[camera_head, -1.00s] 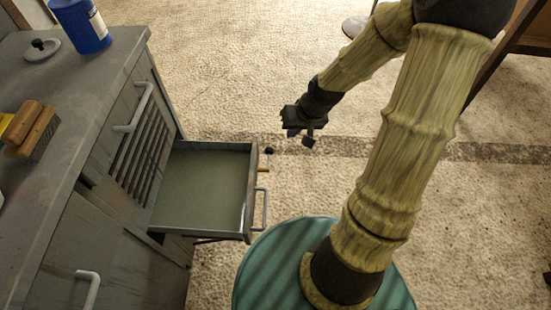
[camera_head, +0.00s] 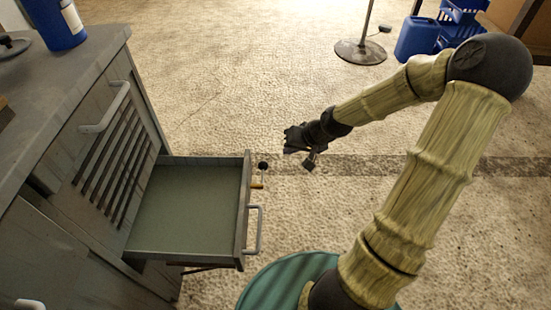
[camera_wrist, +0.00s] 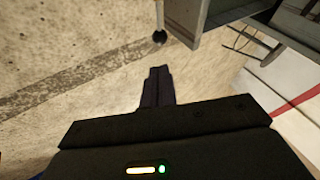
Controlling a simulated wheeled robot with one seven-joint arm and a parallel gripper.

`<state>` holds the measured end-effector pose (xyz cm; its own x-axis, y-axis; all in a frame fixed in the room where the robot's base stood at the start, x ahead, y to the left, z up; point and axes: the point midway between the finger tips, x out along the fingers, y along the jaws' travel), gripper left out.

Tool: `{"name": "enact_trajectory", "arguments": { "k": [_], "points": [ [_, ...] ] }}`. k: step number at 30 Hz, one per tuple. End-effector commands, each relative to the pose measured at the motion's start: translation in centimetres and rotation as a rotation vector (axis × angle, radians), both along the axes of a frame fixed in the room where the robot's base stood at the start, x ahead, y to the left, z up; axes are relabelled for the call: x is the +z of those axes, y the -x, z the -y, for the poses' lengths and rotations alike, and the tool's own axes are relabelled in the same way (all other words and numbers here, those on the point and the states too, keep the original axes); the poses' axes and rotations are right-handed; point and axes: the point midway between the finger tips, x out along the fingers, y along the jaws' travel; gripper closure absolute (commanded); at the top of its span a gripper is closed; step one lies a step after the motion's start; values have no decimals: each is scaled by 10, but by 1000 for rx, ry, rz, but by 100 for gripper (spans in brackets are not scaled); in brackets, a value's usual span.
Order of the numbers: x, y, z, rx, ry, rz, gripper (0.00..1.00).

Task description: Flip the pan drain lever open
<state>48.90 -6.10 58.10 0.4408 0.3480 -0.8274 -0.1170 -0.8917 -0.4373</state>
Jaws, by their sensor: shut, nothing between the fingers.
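The pan (camera_head: 185,212) is a shallow open tray with a green-grey floor, pulled out from the grey cabinet. The drain lever (camera_head: 262,166) is a short stalk with a black knob above a brass-coloured fitting on the outer front of the pan, near its far corner. The knob also shows in the wrist view (camera_wrist: 159,37), beside the pan's grey wall (camera_wrist: 195,25). My gripper (camera_head: 310,164) is shut and empty, a short way to the right of the knob and apart from it. In the wrist view its closed fingers (camera_wrist: 157,85) point toward the knob.
A grey pull handle (camera_head: 258,230) sticks out from the pan's front. The cabinet (camera_head: 75,140) has a slatted panel and another handle. A blue can (camera_head: 55,22) stands on top. A round stand base (camera_head: 360,52) and blue containers (camera_head: 417,38) are farther back.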

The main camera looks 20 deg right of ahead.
Motion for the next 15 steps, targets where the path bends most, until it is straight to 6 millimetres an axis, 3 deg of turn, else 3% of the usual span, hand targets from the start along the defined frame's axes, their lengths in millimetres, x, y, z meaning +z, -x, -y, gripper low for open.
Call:
{"name": "enact_trajectory", "arguments": {
  "k": [15],
  "points": [
    [-62, -30, -24, 4, 0, 0, 100]
  ]
}}
